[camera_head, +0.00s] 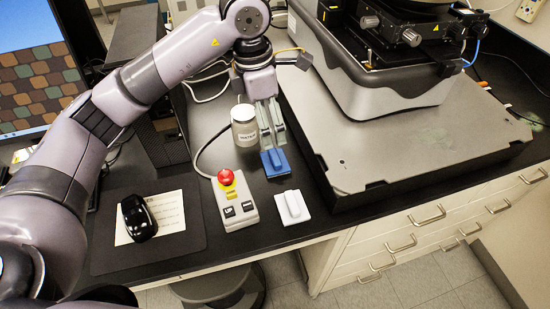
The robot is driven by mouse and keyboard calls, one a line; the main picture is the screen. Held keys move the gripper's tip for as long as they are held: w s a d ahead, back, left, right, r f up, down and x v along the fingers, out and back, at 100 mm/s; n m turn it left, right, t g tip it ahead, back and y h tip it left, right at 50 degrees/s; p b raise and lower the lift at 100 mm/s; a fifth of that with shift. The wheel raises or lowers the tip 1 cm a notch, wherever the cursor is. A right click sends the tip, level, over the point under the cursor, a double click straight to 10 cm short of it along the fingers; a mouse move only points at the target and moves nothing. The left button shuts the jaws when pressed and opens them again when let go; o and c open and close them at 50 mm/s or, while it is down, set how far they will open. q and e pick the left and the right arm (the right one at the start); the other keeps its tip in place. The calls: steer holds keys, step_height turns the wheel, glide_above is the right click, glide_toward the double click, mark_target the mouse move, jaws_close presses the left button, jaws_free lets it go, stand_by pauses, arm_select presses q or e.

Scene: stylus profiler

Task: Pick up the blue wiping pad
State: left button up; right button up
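The blue wiping pad (276,165) is on the black bench top, left of the profiler's grey base plate. It has a raised ridge on top. My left gripper (271,146) points down from above with its fingertips at the ridge, partly hiding it. The two fingers are close together with a narrow gap. I cannot tell whether they are closed on the ridge or only beside it, nor whether the pad is clear of the bench. My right gripper is not in view.
A white pad (292,207) lies in front of the blue one. A control box (235,203) with a red button stands to its left, and a labelled white jar (244,134) behind. The profiler's base plate (400,145) bounds the right. A mouse (137,217) lies on a dark mat.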

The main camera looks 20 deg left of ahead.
mark_target(275, 156)
arm_select(q)
steer(key=f, duration=0.2)
steer(key=f+p, duration=0.1)
steer(key=f, duration=0.4)
steer(key=shift+w+d+f+p, duration=0.3)
steer(key=shift+d+f, duration=0.05)
steer(key=f, duration=0.1)
steer(key=f+p, duration=0.1)
steer(key=w+f+p, duration=0.1)
steer(key=f, duration=0.1)
steer(key=shift+d, duration=0.25)
steer(key=shift+f, duration=0.55)
steer(key=c, duration=1.2)
